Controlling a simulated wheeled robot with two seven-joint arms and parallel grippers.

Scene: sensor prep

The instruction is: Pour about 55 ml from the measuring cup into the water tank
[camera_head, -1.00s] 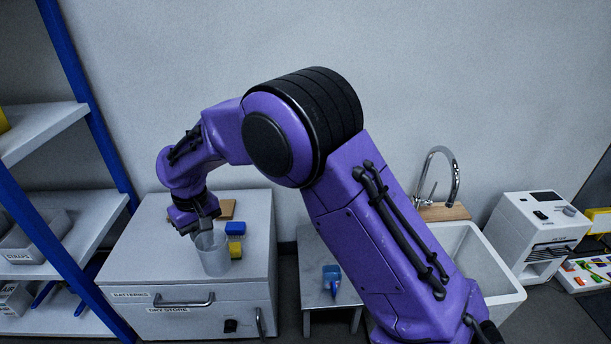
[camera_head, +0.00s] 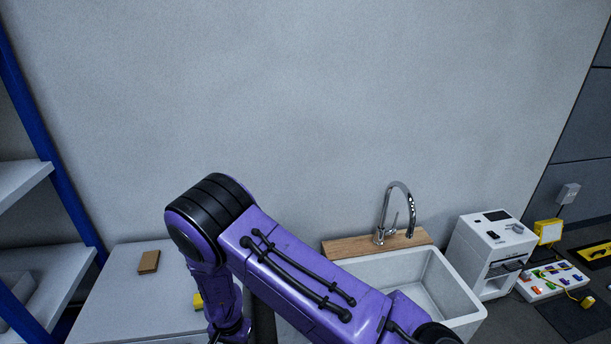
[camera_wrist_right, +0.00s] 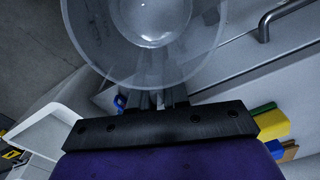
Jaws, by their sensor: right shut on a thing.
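The measuring cup (camera_wrist_right: 200,50) is a clear round cup in the right wrist view, seen from above at close range. A bright round patch shows inside it; I cannot tell how much liquid it holds. My right gripper (camera_wrist_right: 166,98) is shut on the cup's near side. The head view shows my purple right arm bending down at the left, with gripper and cup out of sight below the frame. My left gripper is in neither view. I cannot make out the water tank for certain in these frames.
A white cabinet top (camera_head: 125,295) carries a brown block (camera_head: 149,262) and a yellow piece (camera_head: 197,300). A white sink (camera_head: 455,290) with a curved tap (camera_head: 385,215) stands at centre right, beside a white machine (camera_head: 490,250). A cabinet handle (camera_wrist_right: 264,30) lies near the cup.

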